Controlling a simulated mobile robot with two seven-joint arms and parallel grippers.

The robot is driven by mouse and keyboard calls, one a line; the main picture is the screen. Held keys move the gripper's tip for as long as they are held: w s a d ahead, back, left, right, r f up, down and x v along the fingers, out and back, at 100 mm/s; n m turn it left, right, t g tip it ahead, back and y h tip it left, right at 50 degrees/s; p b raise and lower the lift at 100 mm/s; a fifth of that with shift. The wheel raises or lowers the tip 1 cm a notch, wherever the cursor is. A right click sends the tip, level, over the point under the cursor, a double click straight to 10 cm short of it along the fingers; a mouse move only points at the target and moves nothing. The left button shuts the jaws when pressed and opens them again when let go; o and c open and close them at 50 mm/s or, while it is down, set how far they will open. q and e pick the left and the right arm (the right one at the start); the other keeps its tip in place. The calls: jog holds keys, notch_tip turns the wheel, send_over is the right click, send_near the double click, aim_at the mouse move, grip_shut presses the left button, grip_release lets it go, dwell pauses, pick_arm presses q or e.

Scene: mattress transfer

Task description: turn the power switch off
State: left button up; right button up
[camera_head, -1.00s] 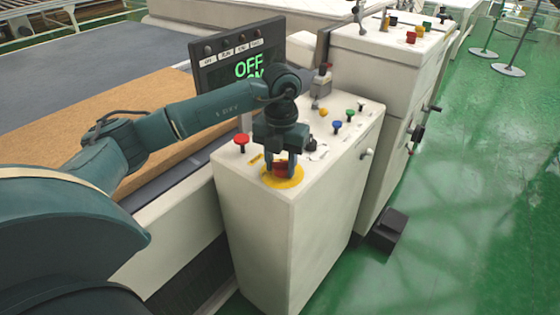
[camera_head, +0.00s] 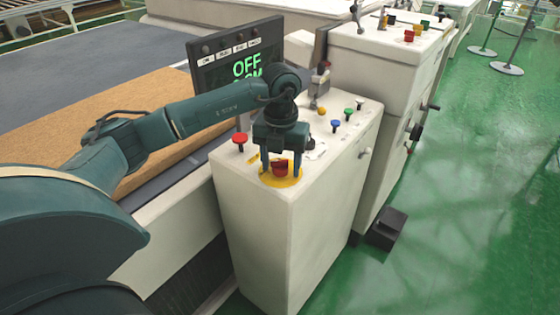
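A red knob (camera_head: 281,168) sits on a yellow disc (camera_head: 282,181) at the near end of the white control cabinet's top. It looks like the power switch. My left gripper (camera_head: 281,170) points down over it, with one finger on each side. The fingers stand apart, with small gaps showing beside the knob. A black display panel (camera_head: 207,63) behind reads "OFF" in green; the line below is partly hidden by my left arm. My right gripper is not in view.
The white cabinet (camera_head: 255,230) also carries a red button (camera_head: 239,139) and blue (camera_head: 335,124), green (camera_head: 348,113) and yellow (camera_head: 321,110) buttons. A taller cabinet (camera_head: 370,65) stands behind. Green floor (camera_head: 450,220) is open at the right.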

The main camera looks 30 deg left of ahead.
aim_at(280, 162)
pick_arm(q)
jog(key=shift+a+r, duration=0.1)
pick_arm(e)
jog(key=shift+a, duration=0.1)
pick_arm(q)
jog(key=shift+r, duration=0.25)
notch_tip(280, 162, up, 12)
jog(key=shift+r, duration=0.25)
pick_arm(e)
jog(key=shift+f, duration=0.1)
